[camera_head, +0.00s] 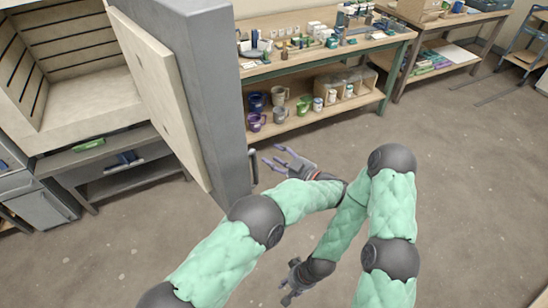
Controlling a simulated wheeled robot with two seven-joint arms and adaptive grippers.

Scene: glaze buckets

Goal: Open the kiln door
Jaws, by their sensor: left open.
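The kiln door (207,90) is a thick grey slab with a pale inner lining, and it stands swung open. The kiln (60,122) behind it shows its pale, grooved interior at the upper left. A dark upright handle (253,166) is on the door's outer side, low near its edge. My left gripper (273,156) is open just right of the handle, with its fingers spread towards the door. No contact with the handle can be made out. My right gripper (287,290) hangs low over the floor, away from the door; its jaws are too small to read.
A workbench (310,62) behind the door holds bottles and small pots, with mugs (256,121) on its lower shelf. A second table (450,25) stands at the upper right. A low stand (120,180) is under the kiln. The floor (475,190) at right is clear.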

